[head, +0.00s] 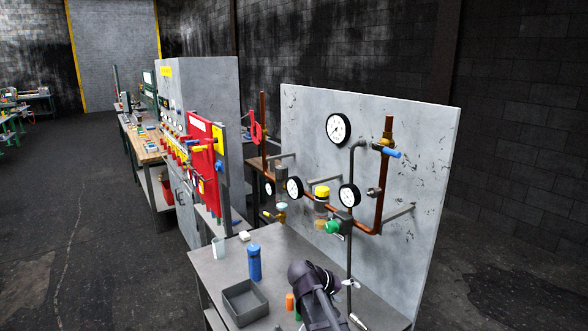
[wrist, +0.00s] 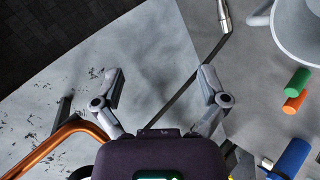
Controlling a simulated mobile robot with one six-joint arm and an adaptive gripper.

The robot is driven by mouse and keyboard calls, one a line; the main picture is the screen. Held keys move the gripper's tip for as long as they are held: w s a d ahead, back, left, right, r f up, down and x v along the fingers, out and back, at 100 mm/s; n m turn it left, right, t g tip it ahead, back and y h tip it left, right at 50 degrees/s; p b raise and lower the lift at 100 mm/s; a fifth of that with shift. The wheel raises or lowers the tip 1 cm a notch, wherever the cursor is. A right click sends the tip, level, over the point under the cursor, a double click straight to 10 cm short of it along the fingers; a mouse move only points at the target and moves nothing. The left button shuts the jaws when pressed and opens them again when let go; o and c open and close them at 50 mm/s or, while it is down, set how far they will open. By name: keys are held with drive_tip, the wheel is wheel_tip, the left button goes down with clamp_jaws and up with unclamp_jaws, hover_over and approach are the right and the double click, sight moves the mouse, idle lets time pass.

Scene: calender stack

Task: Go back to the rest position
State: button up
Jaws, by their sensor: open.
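My gripper (wrist: 161,72) is open in the wrist view, its two fingers spread wide with nothing between them. Behind the gap are the pale panel and a dark strip. In the head view my dark arm reaches over the right part of the grey bench (head: 215,262), and my gripper (head: 353,302) is close in front of the upright panel (head: 310,120) with its pipes and gauges. The panel also fills much of the wrist view (wrist: 150,40). I cannot tell the exact gap between my fingers and the pipework.
A green cylinder (wrist: 299,80) shows in the wrist view. A copper pipe (head: 384,190) and gauges stick out from the panel. Left floor is clear.

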drive_tip(key=s+f+g+y, duration=0.1)
drive_tip(key=s+f+y, duration=0.1)
drive_tip(key=s, duration=0.3)
drive_tip(key=s+d+f+g+y, duration=0.1)
drive_tip(key=s+f+y, duration=0.1)
drive_tip(key=s+y, duration=0.2)
drive_tip(key=s+f+m+g+y, duration=0.1)
drive_tip(key=s+f+y, duration=0.2)
drive_tip(key=s, duration=0.4)
drive_tip(key=shift+d+g+y, duration=0.25)
drive_tip(key=shift+g+y, duration=0.05)
idle(3.2)
